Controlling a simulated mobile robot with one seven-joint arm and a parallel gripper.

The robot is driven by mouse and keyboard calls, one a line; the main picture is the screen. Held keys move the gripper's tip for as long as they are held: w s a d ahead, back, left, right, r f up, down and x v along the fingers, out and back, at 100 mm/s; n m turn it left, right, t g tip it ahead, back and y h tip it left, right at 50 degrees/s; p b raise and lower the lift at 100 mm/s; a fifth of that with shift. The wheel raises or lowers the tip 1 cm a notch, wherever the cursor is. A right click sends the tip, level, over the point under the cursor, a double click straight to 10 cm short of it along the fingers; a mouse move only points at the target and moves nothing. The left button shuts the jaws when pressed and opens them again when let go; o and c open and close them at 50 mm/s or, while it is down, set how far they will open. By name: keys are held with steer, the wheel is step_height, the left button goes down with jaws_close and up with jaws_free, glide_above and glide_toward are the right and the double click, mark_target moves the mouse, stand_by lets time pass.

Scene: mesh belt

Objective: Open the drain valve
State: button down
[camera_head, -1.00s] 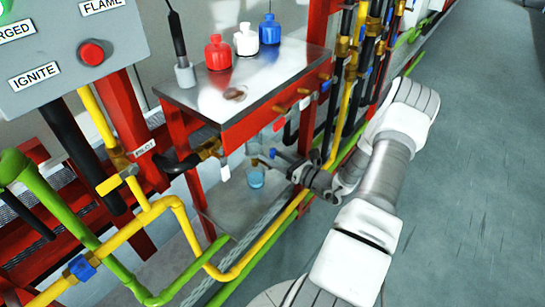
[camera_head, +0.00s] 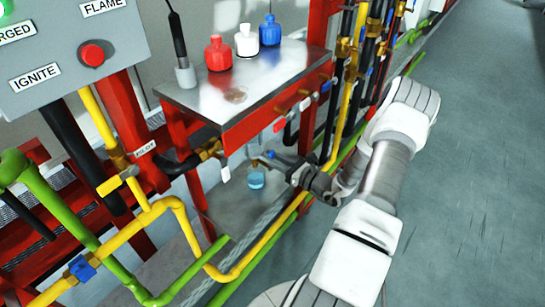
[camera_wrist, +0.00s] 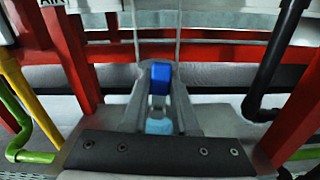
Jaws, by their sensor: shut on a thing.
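The drain valve's blue handle (camera_wrist: 161,76) is between my gripper's two grey fingers in the wrist view. My gripper (camera_wrist: 160,92) is shut on it. In the head view my gripper (camera_head: 276,160) reaches in from the right under the steel-topped table, with a small bit of the blue handle (camera_head: 271,154) showing at its tips. The valve's body is mostly hidden by the fingers, so I cannot tell how far it is turned. A clear beaker with blue liquid (camera_head: 256,178) stands just below the gripper tips; it also shows between the fingers in the wrist view (camera_wrist: 159,126).
The steel table (camera_head: 245,85) holds a red bottle (camera_head: 218,53), a white bottle (camera_head: 246,41) and a blue bottle (camera_head: 270,30). Its red legs and a yellow pipe (camera_head: 240,272) are close by. The grey floor at right is open.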

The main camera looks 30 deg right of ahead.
steer(key=shift+s+a+n, duration=0.1)
steer(key=shift+a+n, duration=0.15)
steer(key=shift+n, duration=0.35)
steer(key=c, duration=0.7)
jaws_free()
steer(key=p+v, duration=0.2)
steer(key=v, duration=1.5)
steer(key=shift+s+d+p, duration=0.15)
steer(key=shift+s+p, duration=0.05)
steer(key=shift+p, duration=0.1)
